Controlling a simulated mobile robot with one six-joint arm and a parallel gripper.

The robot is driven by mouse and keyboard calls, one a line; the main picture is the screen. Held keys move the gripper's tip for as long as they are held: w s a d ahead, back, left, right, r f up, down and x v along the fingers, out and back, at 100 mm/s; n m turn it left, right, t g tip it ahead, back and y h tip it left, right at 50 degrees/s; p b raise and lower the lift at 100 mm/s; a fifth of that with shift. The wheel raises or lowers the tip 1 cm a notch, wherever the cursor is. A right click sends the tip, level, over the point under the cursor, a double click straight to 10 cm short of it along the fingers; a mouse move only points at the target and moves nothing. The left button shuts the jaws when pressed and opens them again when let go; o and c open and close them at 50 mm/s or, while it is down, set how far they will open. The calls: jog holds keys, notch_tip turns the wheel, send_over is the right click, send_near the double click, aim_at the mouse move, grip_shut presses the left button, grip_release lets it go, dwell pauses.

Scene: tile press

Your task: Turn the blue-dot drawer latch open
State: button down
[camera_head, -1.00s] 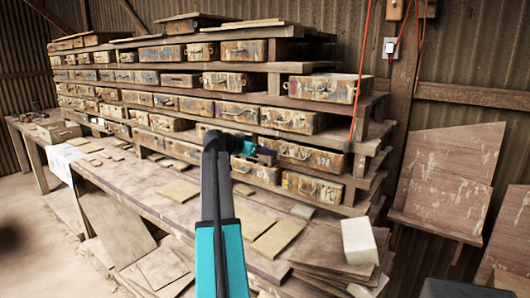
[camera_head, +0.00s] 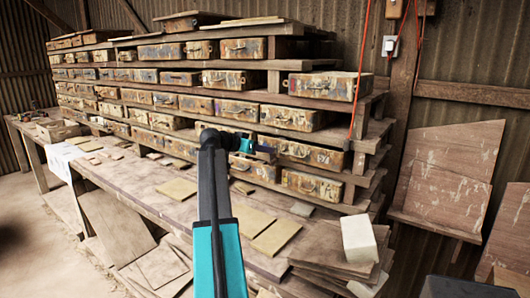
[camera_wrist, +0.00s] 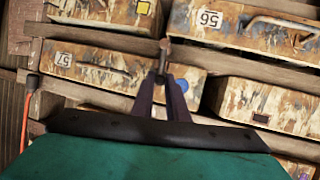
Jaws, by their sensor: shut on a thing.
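In the wrist view, the blue dot (camera_wrist: 182,84) is on the right end of a worn, paint-flaked drawer front (camera_wrist: 110,66) marked 57. My gripper (camera_wrist: 164,56) points at that end, its dark fingers drawn together beside the blue dot. They are shut on a small rusty latch (camera_wrist: 165,43), whose top shows just past the fingertips. The fingers hide the lower part of the latch. In the head view, my gripper (camera_head: 268,151) is at the lower drawer rows of the rack; the dot and latch are too small to make out there.
Another drawer (camera_wrist: 245,28) marked 56, with a handle, sits close above right. A yellow mark (camera_wrist: 143,7) is on a drawer above. The wooden bench (camera_head: 140,185) below holds tiles, and a pale block (camera_head: 358,240) stands front right. A red cord (camera_head: 361,70) hangs right of the rack.

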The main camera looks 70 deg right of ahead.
jog(key=shift+w+d+f+n+g+h+b, duration=0.25)
jog(key=shift+w+f+n+g+h+b, duration=0.65)
jog(key=shift+n, duration=1.5)
jog(key=shift+w+d+f+n+g+h+b, duration=0.4)
jog(key=shift+w+f+n+g+b, duration=0.85)
jog(key=shift+n, duration=1.15)
jog(key=shift+w+d+f+n+g+h+b, duration=0.15)
jog(key=shift+w+f+n+g+h+b, duration=0.9)
jog(key=shift+n, duration=1.35)
jog(key=shift+s+f+t+y, duration=0.25)
jog(key=shift+s+f+t, duration=0.05)
jog(key=shift+s+f, duration=0.1)
jog(key=c, duration=1.9)
grip_release()
jog(key=shift+f, duration=0.1)
jog(key=shift+a, duration=0.15)
